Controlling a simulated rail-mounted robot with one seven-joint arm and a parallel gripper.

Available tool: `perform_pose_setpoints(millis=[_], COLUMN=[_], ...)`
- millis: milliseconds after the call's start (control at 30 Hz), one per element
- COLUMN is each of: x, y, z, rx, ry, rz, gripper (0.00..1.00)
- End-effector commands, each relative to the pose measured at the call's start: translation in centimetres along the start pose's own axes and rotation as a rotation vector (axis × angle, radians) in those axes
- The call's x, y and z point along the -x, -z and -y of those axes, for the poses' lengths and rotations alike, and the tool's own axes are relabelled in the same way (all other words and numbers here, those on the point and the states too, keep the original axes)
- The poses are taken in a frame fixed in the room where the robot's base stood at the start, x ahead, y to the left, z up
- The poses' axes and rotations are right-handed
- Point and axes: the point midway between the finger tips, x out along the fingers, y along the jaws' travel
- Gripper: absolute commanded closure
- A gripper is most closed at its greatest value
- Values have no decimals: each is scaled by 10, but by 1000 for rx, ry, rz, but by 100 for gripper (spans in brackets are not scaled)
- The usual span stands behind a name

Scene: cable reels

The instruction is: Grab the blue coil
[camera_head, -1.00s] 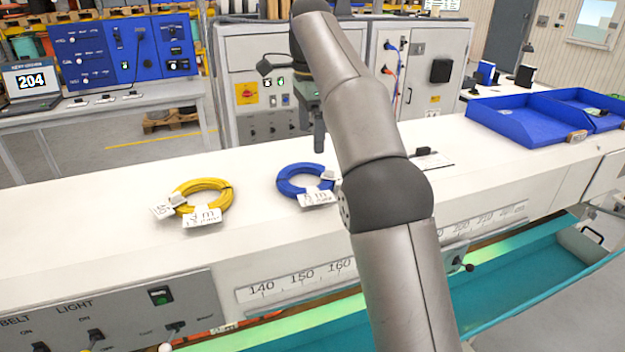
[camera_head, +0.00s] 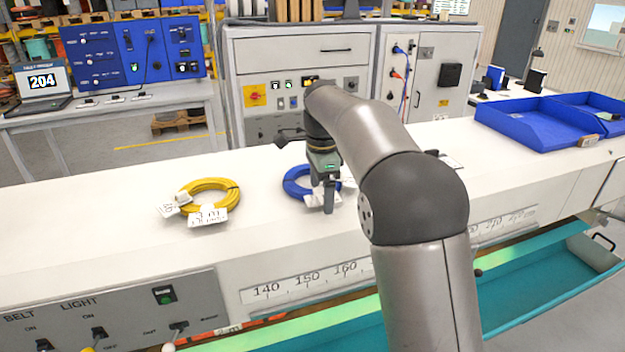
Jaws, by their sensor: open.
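The blue coil (camera_head: 292,183) lies flat on the white worktop with white paper tags at its front and right. My gripper (camera_head: 328,206) points down at the coil's right front side and hides part of the ring and tags. Its jaws look empty, and I cannot tell whether the fingertips touch the coil or tags. My arm reaches in from the lower right.
A yellow coil (camera_head: 236,196) with white tags lies to the left on the worktop (camera_head: 110,240). Blue trays (camera_head: 530,128) stand at the back right. A grey control panel (camera_head: 130,318) and a ruler strip line the front edge. The worktop between the coils is clear.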

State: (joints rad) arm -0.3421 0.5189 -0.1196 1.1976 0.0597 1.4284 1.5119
Motion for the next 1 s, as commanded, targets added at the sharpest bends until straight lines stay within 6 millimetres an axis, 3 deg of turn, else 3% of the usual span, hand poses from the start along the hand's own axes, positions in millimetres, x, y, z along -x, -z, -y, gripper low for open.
perform_pose_setpoints(millis=[267,500,833,1000], x=[-4,-4,-1,10], y=[0,0,0,0], z=[0,0,0,1], rx=[1,1,1,0], ry=[1,0,3,5], rz=[0,0,0,0], gripper=[10,73,73,73])
